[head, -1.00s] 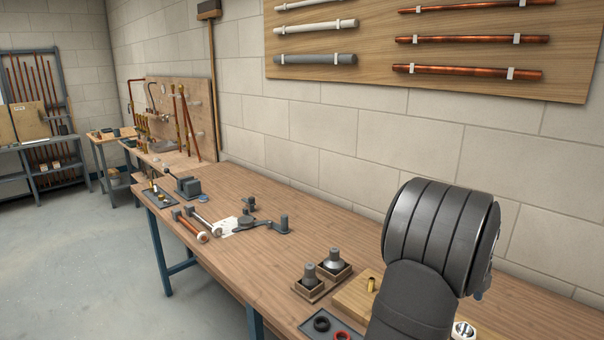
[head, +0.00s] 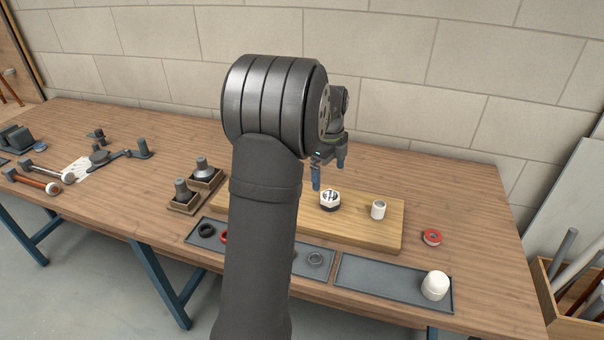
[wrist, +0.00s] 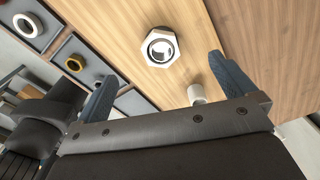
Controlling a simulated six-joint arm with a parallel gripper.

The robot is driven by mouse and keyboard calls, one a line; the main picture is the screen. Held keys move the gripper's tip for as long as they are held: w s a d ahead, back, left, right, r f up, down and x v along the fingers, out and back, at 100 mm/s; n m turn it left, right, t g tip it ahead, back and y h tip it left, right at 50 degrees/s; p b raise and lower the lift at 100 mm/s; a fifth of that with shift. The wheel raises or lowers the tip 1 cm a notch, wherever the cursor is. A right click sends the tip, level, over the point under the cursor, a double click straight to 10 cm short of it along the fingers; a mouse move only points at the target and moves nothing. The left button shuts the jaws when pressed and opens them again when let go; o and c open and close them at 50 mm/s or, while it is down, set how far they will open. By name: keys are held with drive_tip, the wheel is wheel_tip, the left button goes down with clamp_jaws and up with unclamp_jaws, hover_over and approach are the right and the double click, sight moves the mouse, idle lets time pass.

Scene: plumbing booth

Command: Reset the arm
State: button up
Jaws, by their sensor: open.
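My gripper (head: 328,173) is open, its two blue fingers apart with nothing between them. It hangs above the wooden board on the bench, close to a nut-shaped fitting (head: 330,200) with a dark base. In the wrist view the fingers (wrist: 165,92) point toward the board, and the hex fitting (wrist: 160,47) lies beyond their tips, apart from them. A white cylinder (head: 378,210) stands on the board to the right; it is partly hidden behind my gripper in the wrist view (wrist: 197,94). My arm hides part of the board and tray.
The wooden board (head: 385,238) lies on the bench (head: 470,215). Grey trays (head: 375,285) line the front, with a white cap (head: 435,285) on one. A red-and-white roll (head: 432,237) lies at right. The block wall (head: 400,60) is behind.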

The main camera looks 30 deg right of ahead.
wheel_tip(320, 180, up, 10)
drive_tip(key=f+n, duration=0.1)
drive_tip(key=n, duration=0.3)
drive_tip(key=f, duration=0.9)
drive_tip(key=shift+s+d, duration=0.3)
drive_tip(key=shift+s, duration=0.1)
wheel_tip(320, 180, up, 10)
drive_tip(key=shift+f, duration=0.15)
